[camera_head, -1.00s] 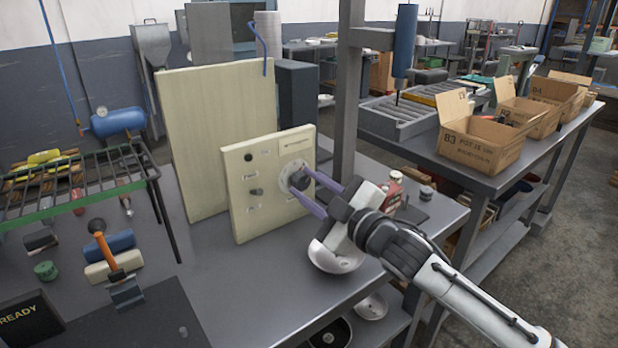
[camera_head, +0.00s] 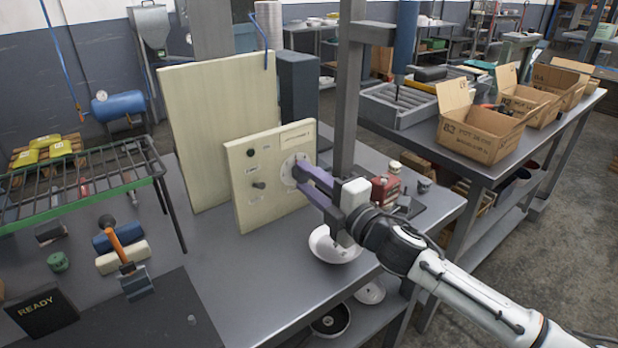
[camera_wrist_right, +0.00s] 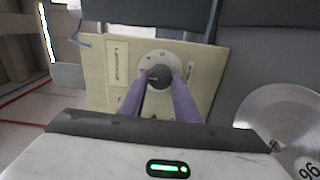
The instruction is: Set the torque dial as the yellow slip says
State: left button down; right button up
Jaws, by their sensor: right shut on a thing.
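A cream control panel (camera_head: 270,205) stands upright on the grey bench. A round pale dial plate (camera_head: 288,168) with a dark knob is near its right side. My right gripper (camera_head: 300,171) reaches it from the right, its purple fingers shut on the knob. In the right wrist view, the dark knob (camera_wrist_right: 159,76) sits between the fingertips, and the pale dial plate (camera_wrist_right: 157,59) carries marks too small to read. A pale label (camera_wrist_right: 121,50) is on the panel, its writing unreadable. I cannot make out a yellow slip for certain. My left gripper is not in view.
A larger cream board (camera_head: 222,110) stands behind the panel. A wire rack (camera_head: 80,180) and READY sign (camera_head: 41,311) are at left.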

dwell(0.3)
jog(key=o, duration=1)
jog(key=shift+o, duration=0.2)
jog(key=v, duration=1)
jog(key=shift+s+b, duration=0.15)
jog(key=shift+b, duration=0.2)
